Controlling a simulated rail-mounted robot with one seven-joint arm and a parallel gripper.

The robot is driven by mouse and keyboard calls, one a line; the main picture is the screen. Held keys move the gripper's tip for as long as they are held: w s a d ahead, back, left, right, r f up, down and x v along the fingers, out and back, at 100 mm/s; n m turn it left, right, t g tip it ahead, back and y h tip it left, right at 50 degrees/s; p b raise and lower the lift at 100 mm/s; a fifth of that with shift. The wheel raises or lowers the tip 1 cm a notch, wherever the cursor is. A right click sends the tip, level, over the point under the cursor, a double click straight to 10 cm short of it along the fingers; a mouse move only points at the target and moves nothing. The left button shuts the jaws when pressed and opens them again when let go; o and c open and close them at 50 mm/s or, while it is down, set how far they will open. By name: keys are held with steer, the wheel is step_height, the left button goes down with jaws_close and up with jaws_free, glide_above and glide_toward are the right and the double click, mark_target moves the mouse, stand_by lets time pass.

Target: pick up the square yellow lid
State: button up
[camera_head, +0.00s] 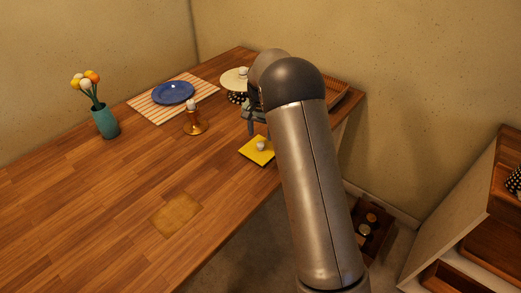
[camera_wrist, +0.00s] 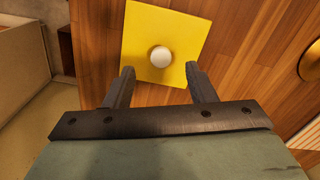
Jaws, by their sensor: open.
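The square yellow lid (camera_head: 257,150) with a round white knob lies flat on the wooden counter near its front edge. In the wrist view the yellow lid (camera_wrist: 170,30) fills the top middle, with its white knob (camera_wrist: 160,56) just beyond and between the fingertips. My gripper (camera_wrist: 160,78) is open and empty, its two dark fingers spread on either side of the knob's line. In the head view my gripper (camera_head: 255,127) is partly hidden by my arm and appears above and behind the lid.
The wooden counter (camera_head: 110,190) is mostly clear on the left. An amber candle holder (camera_head: 195,124), a blue plate (camera_head: 173,92) on a striped mat (camera_head: 143,107), a teal vase (camera_head: 104,122) and a cream round lid (camera_head: 234,79) stand around. A low shelf unit (camera_head: 465,215) is at right.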

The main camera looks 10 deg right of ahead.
mark_target(261, 143)
step_height(261, 143, down, 5)
steer(key=shift+w+r+p, duration=0.1)
steer(key=shift+w+p, duration=0.05)
steer(key=shift+p, duration=0.2)
steer(key=c, duration=1.1)
